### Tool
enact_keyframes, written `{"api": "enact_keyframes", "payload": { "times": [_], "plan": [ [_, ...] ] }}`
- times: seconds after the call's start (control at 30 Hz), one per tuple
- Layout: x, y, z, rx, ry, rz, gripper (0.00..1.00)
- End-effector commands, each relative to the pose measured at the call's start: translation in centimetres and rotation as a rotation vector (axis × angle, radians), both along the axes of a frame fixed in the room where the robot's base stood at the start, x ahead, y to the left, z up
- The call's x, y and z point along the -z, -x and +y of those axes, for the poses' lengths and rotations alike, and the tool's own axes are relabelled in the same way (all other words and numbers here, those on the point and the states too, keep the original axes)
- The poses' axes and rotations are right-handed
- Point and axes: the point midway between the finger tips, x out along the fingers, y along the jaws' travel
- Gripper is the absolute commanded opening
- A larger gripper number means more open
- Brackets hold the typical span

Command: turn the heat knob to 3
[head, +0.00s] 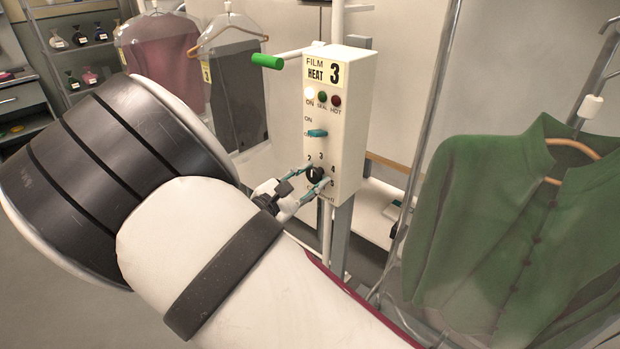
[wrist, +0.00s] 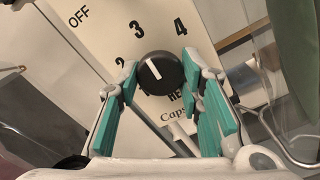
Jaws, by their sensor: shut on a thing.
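The heat knob (head: 315,175) is a round black dial low on the front of a cream control box (head: 350,120). In the wrist view, the knob (wrist: 160,73) has a white pointer line that slants up and left, towards the printed 3. The 2 lies left of that and the 4 to the right. My gripper (head: 312,178) has its teal-padded fingers on either side of the knob, shut on it. In the wrist view my gripper (wrist: 157,82) shows the fingertips at the knob's left and right edges. The lower dial markings are partly hidden.
Above the knob are a teal switch (head: 317,133), three lamps with the left one bright, and a "FILM HEAT 3" label (head: 322,73). A green-ended handle (head: 267,62) sticks out left of the box. A green jacket (head: 500,225) hangs at right; bagged garments hang behind.

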Motion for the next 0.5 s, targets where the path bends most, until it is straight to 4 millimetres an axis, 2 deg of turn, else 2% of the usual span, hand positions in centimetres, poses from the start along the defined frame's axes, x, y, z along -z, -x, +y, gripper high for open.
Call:
{"api": "enact_keyframes", "payload": {
  "times": [0.37, 0.4, 0.47, 0.5],
  "plan": [
    [0.06, 0.05, 0.02, 0.000, 0.035, 0.029, 0.06],
    [0.06, 0.05, 0.01, 0.000, 0.035, 0.029, 0.38],
    [0.06, 0.05, 0.01, 0.000, 0.035, 0.029, 0.52],
    [0.06, 0.04, 0.01, 0.000, 0.035, 0.029, 0.53]
  ]
}}
